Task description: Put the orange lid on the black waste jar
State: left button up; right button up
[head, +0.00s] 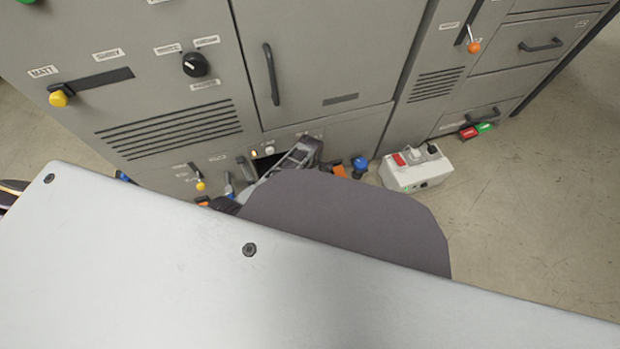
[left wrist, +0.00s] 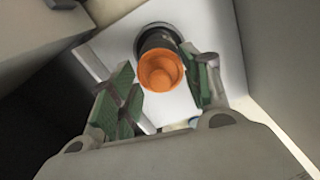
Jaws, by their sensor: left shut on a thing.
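The orange lid (left wrist: 162,72) is between the two green-padded fingers of my left gripper (left wrist: 165,84) in the left wrist view, and the gripper is shut on it. The black waste jar (left wrist: 155,38) is right behind the lid, on a white surface (left wrist: 215,28). The lid covers part of the jar, and I cannot tell whether the two touch. In the head view a dark grey arm part of mine hides this area, and I cannot make out the lid or jar there. My right gripper is not in view.
A grey machine cabinet (head: 330,50) with knobs and handles fills the back. A dark opening (head: 265,162) is low in its front. A white switch box (head: 415,168) stands on the floor at right. Pale walls (left wrist: 280,60) are close on both sides in the wrist view.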

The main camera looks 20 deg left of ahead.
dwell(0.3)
pick_arm(q)
jog(key=o, duration=0.8)
jog(key=shift+c, duration=0.2)
jog(key=shift+o, duration=0.8)
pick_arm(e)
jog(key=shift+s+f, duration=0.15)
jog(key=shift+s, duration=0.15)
pick_arm(q)
jog(key=shift+o, duration=0.4)
jog(key=o, duration=0.4)
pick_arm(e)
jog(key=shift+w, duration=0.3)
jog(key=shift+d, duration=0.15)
